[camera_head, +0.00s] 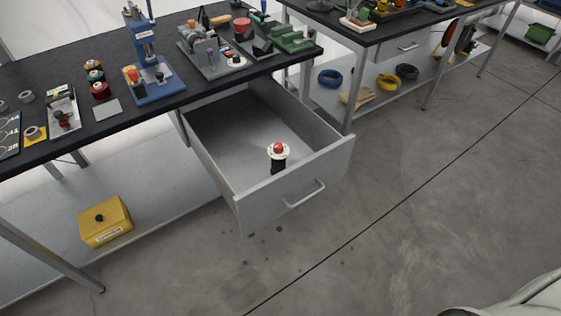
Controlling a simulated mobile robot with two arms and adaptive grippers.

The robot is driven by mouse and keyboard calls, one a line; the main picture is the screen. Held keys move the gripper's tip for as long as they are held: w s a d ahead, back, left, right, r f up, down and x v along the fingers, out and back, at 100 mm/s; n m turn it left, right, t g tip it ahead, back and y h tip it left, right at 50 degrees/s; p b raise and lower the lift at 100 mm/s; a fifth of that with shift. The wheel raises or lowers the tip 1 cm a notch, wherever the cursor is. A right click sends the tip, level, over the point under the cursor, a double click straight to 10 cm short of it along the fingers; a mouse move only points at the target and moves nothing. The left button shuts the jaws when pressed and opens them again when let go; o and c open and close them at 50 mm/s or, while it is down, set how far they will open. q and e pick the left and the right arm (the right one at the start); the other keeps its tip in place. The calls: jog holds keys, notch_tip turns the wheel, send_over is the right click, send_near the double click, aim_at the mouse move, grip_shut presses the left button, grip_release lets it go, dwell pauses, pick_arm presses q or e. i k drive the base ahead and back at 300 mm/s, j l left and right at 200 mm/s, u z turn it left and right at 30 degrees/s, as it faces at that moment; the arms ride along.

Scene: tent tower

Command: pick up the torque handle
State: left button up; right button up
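An open grey drawer (210,172) sticks out from under the dark workbench. In it stands a small upright object (278,153) with a red knob on top, a white disc collar and a black lower part; it looks like the torque handle, though I cannot be sure. It stands towards the front of the drawer, apart from the walls, and nothing covers it. Neither of my grippers is in view.
The workbench (110,128) carries a blue press (145,50), a grey fixture board (205,66), spools and small parts. A yellow box (104,221) sits on the lower shelf. A second bench (360,35) stands behind at right. The floor before the drawer is clear.

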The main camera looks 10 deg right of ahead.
aim_at(278, 160)
jog(key=i+j, duration=0.4)
jog(key=j, duration=0.15)
jog(key=i+j, duration=0.4)
jog(key=i+j+z, duration=0.05)
jog(key=j, duration=0.05)
